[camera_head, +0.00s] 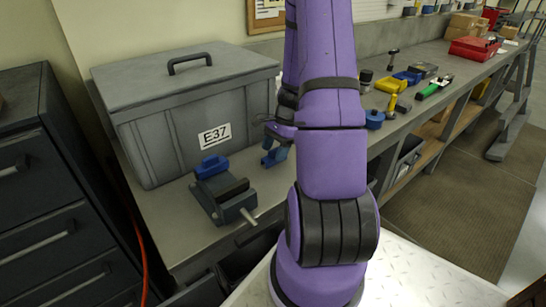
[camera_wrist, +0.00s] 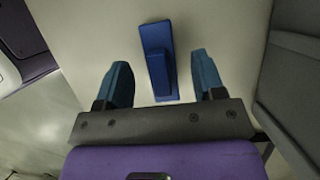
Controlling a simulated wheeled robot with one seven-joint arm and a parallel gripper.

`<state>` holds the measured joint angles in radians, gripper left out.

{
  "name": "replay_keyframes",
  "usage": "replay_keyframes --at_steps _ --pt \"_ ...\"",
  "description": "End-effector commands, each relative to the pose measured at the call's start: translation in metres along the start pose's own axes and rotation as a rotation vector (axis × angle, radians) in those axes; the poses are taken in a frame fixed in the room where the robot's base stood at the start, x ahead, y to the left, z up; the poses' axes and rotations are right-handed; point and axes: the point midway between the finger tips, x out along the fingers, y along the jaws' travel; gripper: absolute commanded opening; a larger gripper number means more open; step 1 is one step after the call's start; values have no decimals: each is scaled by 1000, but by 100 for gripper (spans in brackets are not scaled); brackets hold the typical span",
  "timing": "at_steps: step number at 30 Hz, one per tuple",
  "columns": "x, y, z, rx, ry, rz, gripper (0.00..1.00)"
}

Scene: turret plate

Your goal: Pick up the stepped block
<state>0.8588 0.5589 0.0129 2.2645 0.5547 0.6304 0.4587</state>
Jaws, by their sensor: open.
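The stepped block (camera_wrist: 156,62) is blue, with a narrow raised part on a wider flat base. In the wrist view it lies on a pale surface, ahead of and between my fingers, with clear space on both sides. My gripper (camera_wrist: 162,72) is open and empty, its two teal fingers apart. In the head view my gripper (camera_head: 274,152) is low over the bench, just right of the grey toolbox, partly behind my arm. A blue piece (camera_head: 212,166) sits by the vise there; I cannot tell whether it is the same block.
The large grey toolbox (camera_head: 190,120) marked E37 stands on the bench (camera_head: 165,215). A dark vise (camera_head: 222,197) with a protruding handle is at the front edge. Several tools and bins, including a yellow one (camera_head: 390,85), lie right of my arm. A grey body (camera_wrist: 292,90) borders the wrist view's right.

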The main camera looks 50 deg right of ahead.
Motion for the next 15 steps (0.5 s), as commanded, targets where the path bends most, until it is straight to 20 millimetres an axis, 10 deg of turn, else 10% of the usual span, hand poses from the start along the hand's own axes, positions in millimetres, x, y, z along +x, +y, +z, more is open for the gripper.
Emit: replay_keyframes --at_steps 15 --pt "24 0 0 -1 0 0 54"
